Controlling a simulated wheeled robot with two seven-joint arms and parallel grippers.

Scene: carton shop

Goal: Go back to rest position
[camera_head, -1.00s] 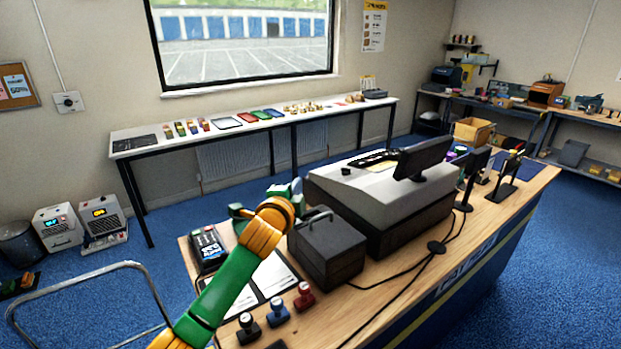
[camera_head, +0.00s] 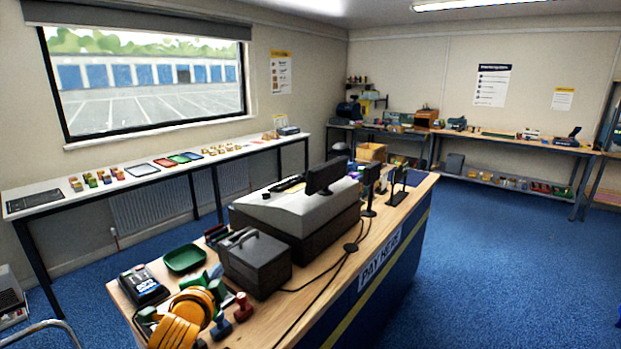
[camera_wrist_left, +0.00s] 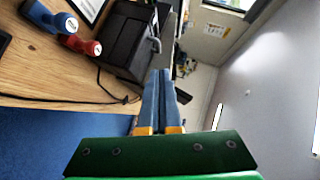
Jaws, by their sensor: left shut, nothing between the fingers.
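My left arm (camera_head: 184,318), orange and green, comes in at the bottom of the head view. My left gripper (camera_head: 213,274) is over the near end of the wooden counter (camera_head: 322,292), just left of the black box (camera_head: 256,264), partly hidden by the arm. In the left wrist view the two fingers of the left gripper (camera_wrist_left: 161,80) lie together, shut and empty. They point toward the dark box with its handle. I cannot tell the gap between the fingertips and the box. My right gripper is in neither view.
On the counter near the arm are a card terminal (camera_head: 145,286), a green tray (camera_head: 186,258), a red stamp (camera_head: 243,307) and a blue stamp (camera_head: 221,327). The cash register (camera_head: 298,214) stands behind the box. Blue floor (camera_head: 500,260) is clear on the right.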

